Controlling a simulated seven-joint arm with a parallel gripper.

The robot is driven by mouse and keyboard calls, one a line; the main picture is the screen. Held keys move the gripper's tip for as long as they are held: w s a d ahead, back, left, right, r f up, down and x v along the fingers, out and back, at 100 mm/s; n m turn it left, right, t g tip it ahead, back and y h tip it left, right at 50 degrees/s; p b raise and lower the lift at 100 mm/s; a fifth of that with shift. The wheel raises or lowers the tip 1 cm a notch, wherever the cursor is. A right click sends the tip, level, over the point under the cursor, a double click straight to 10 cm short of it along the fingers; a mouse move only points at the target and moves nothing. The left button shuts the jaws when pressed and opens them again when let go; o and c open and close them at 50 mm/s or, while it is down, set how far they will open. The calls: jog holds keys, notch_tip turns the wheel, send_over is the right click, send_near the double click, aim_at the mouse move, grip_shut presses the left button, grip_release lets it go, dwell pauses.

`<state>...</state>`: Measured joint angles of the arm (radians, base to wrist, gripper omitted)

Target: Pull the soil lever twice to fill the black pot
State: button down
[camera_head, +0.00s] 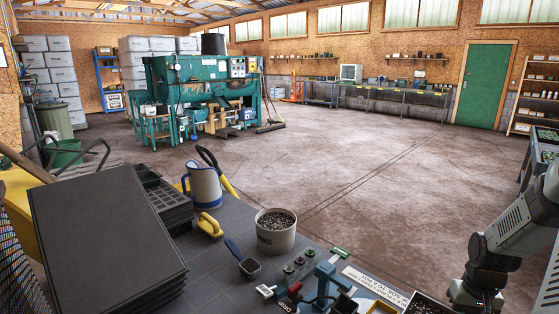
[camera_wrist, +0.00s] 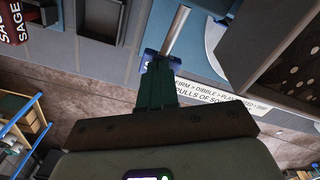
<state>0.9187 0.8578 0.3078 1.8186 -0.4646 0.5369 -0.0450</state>
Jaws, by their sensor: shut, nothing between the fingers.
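My gripper (camera_wrist: 156,88) shows in the wrist view with its dark green fingers together. Nothing shows between them. Just beyond the fingertips is a blue piece (camera_wrist: 148,62) with a partly hidden white letter, beside a shiny metal rod (camera_wrist: 177,30). They look close to the fingertips; I cannot tell whether they touch. I cannot tell for sure that the rod is the soil lever. In the head view a small black pot (camera_head: 345,304) appears at the blue bench fixture (camera_head: 326,274), cut by the bottom edge. Its inside is unclear.
A white instruction sign (camera_head: 375,287) lies by the fixture. A dark soil-filled container (camera_head: 428,304) is at the bottom right, with a dark-walled box (camera_wrist: 290,62) in the wrist view.

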jog(key=shift+f, duration=0.2)
jog(key=shift+r, duration=2.15)
jog(key=shift+f, duration=0.1)
